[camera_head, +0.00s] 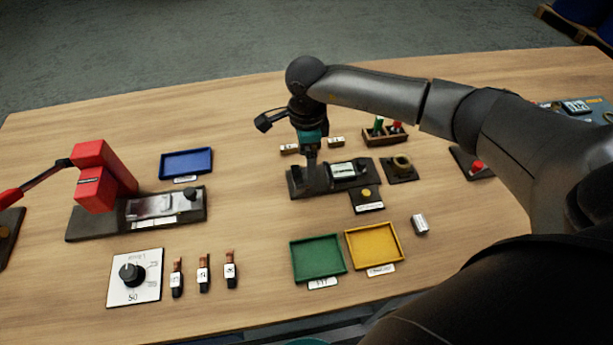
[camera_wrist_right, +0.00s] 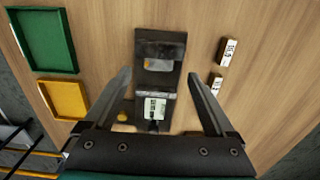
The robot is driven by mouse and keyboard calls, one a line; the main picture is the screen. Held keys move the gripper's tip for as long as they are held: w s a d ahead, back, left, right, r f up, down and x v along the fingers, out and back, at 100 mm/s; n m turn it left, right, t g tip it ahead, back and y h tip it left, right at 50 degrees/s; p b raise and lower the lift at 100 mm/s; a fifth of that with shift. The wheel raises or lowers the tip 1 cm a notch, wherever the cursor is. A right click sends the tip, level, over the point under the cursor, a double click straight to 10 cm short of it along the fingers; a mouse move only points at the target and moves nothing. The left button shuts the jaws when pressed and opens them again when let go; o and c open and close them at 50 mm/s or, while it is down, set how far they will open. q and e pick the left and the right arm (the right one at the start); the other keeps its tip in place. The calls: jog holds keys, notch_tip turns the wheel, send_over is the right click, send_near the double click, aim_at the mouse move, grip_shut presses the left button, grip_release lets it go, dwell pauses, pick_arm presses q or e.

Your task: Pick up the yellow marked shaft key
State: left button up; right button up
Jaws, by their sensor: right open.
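No yellow-marked shaft key can be made out for certain. Two small pale labelled blocks, a left one (camera_head: 289,149) and a right one (camera_head: 336,141), lie behind the black fixture (camera_head: 296,184). In the right wrist view they show as an upper block (camera_wrist_right: 228,50) and a lower block (camera_wrist_right: 215,85), both outside the right finger; their markings are too small to read surely. My right gripper (camera_head: 311,160) points down over the fixture. In its wrist view the fingers (camera_wrist_right: 159,76) are wide apart, with the fixture below between them and nothing held. My left gripper is out of view.
A green tray (camera_head: 294,271) and a yellow tray (camera_head: 351,256) lie in front of the fixture. A small black stand with a yellow button (camera_head: 366,193) sits close to it. A rack with green and red pieces (camera_head: 385,137) stands behind right. A red-headed device (camera_head: 100,178) stands left.

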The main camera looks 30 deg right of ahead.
notch_tip(320, 180, down, 4)
jog(key=shift+s+f, duration=0.1)
jog(key=shift+f, duration=0.05)
jog(key=shift+c, duration=0.4)
grip_shut()
dwell(0.3)
